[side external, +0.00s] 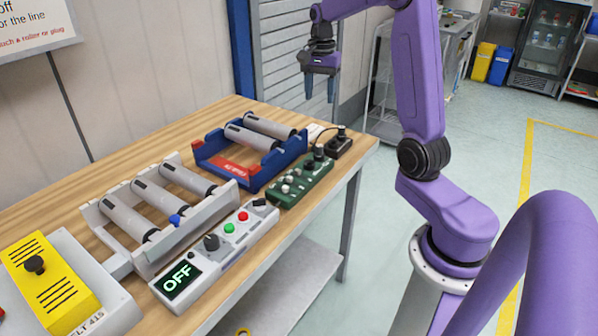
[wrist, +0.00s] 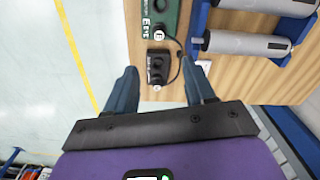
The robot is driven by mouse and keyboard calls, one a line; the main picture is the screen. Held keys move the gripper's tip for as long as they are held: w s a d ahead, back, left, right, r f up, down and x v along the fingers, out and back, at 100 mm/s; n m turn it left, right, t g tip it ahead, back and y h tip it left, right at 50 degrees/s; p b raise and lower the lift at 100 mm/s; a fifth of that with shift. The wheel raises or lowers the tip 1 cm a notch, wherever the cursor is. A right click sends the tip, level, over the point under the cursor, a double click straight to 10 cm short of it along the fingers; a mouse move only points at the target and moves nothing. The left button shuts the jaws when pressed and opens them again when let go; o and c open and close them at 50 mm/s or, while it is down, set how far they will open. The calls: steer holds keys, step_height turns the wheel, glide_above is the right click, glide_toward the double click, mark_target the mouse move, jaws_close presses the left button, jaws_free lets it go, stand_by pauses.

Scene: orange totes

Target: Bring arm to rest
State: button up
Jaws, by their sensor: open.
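My purple arm is raised, and my gripper (side external: 320,88) hangs above and beyond the far right end of the wooden bench (side external: 222,108), pointing down. In the wrist view my gripper (wrist: 163,88) shows two blue fingers spread wide apart with nothing between them. It touches nothing. A small black box with a knob and cable (wrist: 158,67) shows beyond the fingertips, on the bench below. It also stands at the bench's right end in the side view (side external: 339,146).
A blue and red cradle (side external: 262,180) holds grey rollers. A grey rack (side external: 190,232) holds more rollers. A green control box (side external: 300,184), a white panel reading OFF (side external: 215,255) and a yellow-topped unit (side external: 48,280) line the bench. A wire shelf (side external: 385,90) stands behind. Floor to the right is clear.

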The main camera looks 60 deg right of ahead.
steer(key=s+a+f+n, duration=0.1)
steer(key=s+a+n, duration=0.3)
steer(key=a+n, duration=0.5)
steer(key=s+a+n, duration=0.4)
steer(key=a+n, duration=0.1)
steer(key=a, duration=0.9)
steer(key=s+a+f+n, duration=0.1)
steer(key=s+a+n, duration=0.1)
steer(key=s+n, duration=0.5)
steer(key=s+a+f+n, duration=0.2)
steer(key=s+n, duration=0.5)
steer(key=s, duration=0.5)
steer(key=shift+s+a+f, duration=0.15)
steer(key=shift+s+a, duration=0.15)
steer(key=shift+a, duration=0.2)
